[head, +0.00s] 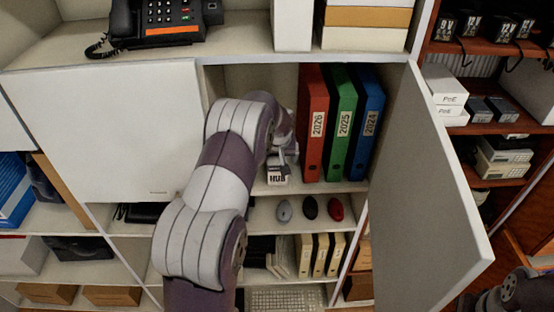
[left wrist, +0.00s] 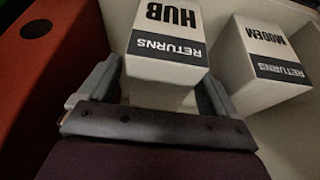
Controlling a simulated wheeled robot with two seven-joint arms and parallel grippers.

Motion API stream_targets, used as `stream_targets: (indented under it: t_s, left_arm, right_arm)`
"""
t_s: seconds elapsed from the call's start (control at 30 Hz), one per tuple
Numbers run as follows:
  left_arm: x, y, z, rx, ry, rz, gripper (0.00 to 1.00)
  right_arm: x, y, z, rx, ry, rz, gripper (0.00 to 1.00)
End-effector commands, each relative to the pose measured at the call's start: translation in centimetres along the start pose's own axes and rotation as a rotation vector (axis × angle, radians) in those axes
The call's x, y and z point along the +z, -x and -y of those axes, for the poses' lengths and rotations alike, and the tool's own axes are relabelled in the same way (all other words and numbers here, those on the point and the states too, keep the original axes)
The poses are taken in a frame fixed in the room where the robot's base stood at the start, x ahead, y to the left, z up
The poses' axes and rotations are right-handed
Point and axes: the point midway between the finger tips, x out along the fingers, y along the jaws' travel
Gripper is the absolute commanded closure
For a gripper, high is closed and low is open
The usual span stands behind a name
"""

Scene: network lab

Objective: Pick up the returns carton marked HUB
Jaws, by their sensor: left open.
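The returns carton marked HUB is a small white box with a dark RETURNS band (left wrist: 168,48). In the head view the carton (head: 277,175) stands on the upper cabinet shelf, left of the red binder. My left gripper (left wrist: 163,80) is open, with one finger on each side of the HUB carton in the left wrist view. Whether the fingers touch it is hard to tell. In the head view the left gripper (head: 283,158) reaches into the cabinet, partly hidden by its own arm. My right gripper is not in view.
A similar carton marked MODEM (left wrist: 262,60) stands close to the right in the left wrist view. Red (head: 313,120), green (head: 342,125) and blue (head: 368,120) binders stand beside the HUB carton. An open door (head: 425,200) borders the cabinet on the right.

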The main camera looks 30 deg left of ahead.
Motion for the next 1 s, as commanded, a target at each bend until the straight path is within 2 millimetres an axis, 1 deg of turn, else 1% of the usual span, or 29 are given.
stream_targets:
  t_s: [0.13, 0.17, 0.2, 0.27, 0.3, 0.33, 0.6, 0.67, 0.77, 1.0]
  left_arm:
    - [0.0, -0.1, 0.0, 0.000, 0.000, 0.000, 0.08]
    - [0.0, -0.1, 0.0, 0.000, 0.000, 0.000, 0.18]
    - [0.0, -0.1, 0.0, 0.000, 0.000, 0.000, 0.31]
    - [0.0, -0.1, 0.0, 0.000, 0.000, 0.000, 0.51]
    - [0.0, 0.0, 0.0, 0.000, 0.000, 0.000, 0.64]
    - [0.0, 0.0, 0.0, 0.000, 0.000, 0.000, 0.72]
    - [0.0, 0.0, 0.0, 0.000, 0.000, -0.001, 0.72]
    - [0.1, 0.0, 0.0, 0.000, 0.000, -0.001, 0.72]
    - [0.2, 0.3, 0.0, 0.001, 0.001, -0.003, 0.72]
    - [-1.4, 4.4, 0.0, 0.001, 0.001, -0.006, 0.72]
  right_arm:
    - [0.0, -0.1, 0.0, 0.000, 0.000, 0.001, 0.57]
    - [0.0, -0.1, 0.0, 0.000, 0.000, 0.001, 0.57]
    - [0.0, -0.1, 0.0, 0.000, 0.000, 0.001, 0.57]
    - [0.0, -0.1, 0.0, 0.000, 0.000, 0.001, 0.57]
    - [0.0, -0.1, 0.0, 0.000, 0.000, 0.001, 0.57]
    - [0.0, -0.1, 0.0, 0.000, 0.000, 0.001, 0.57]
    - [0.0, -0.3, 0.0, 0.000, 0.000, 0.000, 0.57]
    - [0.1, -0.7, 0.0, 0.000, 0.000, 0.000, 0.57]
    - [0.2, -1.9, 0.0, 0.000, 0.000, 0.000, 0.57]
    - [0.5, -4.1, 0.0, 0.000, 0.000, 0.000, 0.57]
